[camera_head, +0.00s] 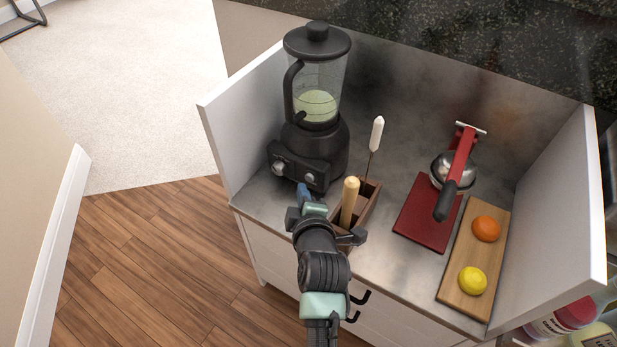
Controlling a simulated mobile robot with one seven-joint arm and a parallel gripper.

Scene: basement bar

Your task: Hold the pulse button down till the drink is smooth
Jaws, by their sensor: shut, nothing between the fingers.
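A black blender (314,155) stands at the back left of the counter, lid on. Its clear jug (321,78) holds pale green drink (316,106) in the lower part. The base front has a round silver knob (278,168) on the left and small controls (309,178) toward the right; I cannot tell which is the pulse button. My gripper (303,190) is shut and empty, its tips just in front of the right part of the base. I cannot tell whether they touch it, and they partly hide the lower front.
A wooden caddy (366,207) with bar tools stands close right of my gripper. A red citrus press (428,215) and a wooden board (459,262) with an orange (486,229) and a lemon (472,281) lie farther right. White side walls (238,125) bound the counter.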

